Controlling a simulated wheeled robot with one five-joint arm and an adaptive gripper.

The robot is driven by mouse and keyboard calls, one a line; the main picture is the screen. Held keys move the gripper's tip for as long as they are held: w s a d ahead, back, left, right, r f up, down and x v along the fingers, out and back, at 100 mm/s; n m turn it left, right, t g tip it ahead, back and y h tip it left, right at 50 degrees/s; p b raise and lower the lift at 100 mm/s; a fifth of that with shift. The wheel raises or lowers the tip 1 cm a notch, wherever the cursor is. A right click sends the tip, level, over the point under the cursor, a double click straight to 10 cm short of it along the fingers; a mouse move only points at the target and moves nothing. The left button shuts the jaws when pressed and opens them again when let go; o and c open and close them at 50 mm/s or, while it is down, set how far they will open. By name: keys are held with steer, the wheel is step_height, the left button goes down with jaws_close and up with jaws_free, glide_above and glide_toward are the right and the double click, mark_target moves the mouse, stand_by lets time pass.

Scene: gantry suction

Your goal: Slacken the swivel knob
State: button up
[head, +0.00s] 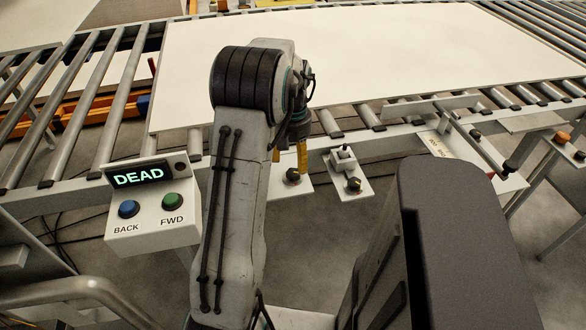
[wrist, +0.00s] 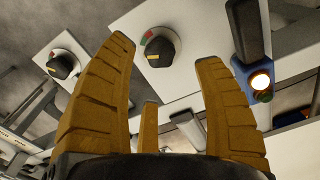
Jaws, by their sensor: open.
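Two black rotary knobs sit on pale plates below the conveyor edge. The left knob (head: 292,177) is just below my gripper (head: 289,160) in the head view. The right knob (head: 353,184) is on a plate with a small toggle-like switch (head: 343,156). In the wrist view, one knob (wrist: 159,49) with a pale pointer and red and green marks shows beyond and between the tips of my open gripper (wrist: 165,55). Another knob (wrist: 63,65) is outside the left finger. No readable label tells which one is the swivel knob. Nothing is held.
A control box (head: 150,215) reads DEAD, with a blue BACK button (head: 128,209) and a green FWD button (head: 173,201). A large white sheet (head: 400,50) lies on the roller conveyor. A glowing orange lamp (wrist: 260,82) on a blue body is right of the fingers in the wrist view.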

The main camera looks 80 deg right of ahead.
mark_target(293, 172)
steer(key=shift+f, duration=2.8)
steer(key=c, duration=1.2)
steer(key=n, duration=0.3)
steer(key=shift+a+f+n, duration=0.1)
steer(key=shift+n, duration=2.4)
